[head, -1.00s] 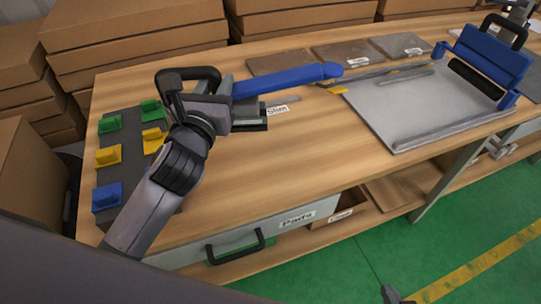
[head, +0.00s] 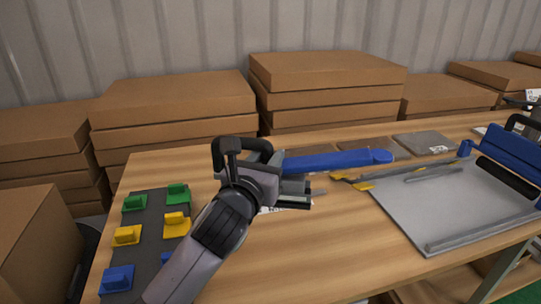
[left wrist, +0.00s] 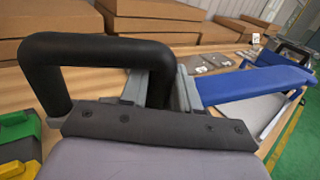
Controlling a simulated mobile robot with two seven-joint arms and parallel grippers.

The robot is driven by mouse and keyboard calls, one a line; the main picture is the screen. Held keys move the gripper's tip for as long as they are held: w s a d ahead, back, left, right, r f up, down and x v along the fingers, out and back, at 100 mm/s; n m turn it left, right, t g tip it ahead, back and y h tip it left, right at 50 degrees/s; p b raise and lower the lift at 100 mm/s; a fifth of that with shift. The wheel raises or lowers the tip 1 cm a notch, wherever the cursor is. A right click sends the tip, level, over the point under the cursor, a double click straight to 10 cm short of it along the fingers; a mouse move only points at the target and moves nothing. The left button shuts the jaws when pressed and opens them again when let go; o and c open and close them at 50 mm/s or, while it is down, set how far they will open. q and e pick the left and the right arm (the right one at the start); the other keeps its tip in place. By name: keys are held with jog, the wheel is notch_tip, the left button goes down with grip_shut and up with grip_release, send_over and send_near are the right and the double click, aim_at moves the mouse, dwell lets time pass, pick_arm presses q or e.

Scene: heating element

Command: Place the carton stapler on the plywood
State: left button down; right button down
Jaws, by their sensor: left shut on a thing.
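My left gripper (head: 292,188) reaches in over the left half of the wooden table. It is shut on a long blue bar-shaped tool (head: 335,161), which I take for the carton stapler. The tool points right, toward the back of the table; its held end is hidden by the gripper. The blue bar also shows in the left wrist view (left wrist: 250,84), beyond the grey fingers. Flat boards lie at the table's back: a brown board (head: 363,145) and a greyer one (head: 424,144). I cannot tell which is the plywood.
A dark board with several green, yellow and blue blocks (head: 126,235) lies at left. A grey plate (head: 450,205) with a blue-and-black press (head: 505,155) stands at right. Yellow-tipped tools (head: 361,183) lie between. Stacked cartons (head: 325,85) stand behind. The front middle is bare.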

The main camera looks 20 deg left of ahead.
pick_arm(q)
notch_tip(320, 180, down, 15)
jog(key=b, duration=0.4)
jog(key=shift+f, duration=0.15)
jog(key=c, duration=1.2)
grip_release()
jog(key=shift+f, duration=0.45)
jog(key=shift+c, duration=0.2)
jog(key=o, duration=0.4)
jog(key=s, duration=1)
jog(key=shift+s+r, duration=0.15)
jog(key=shift+s, duration=0.9)
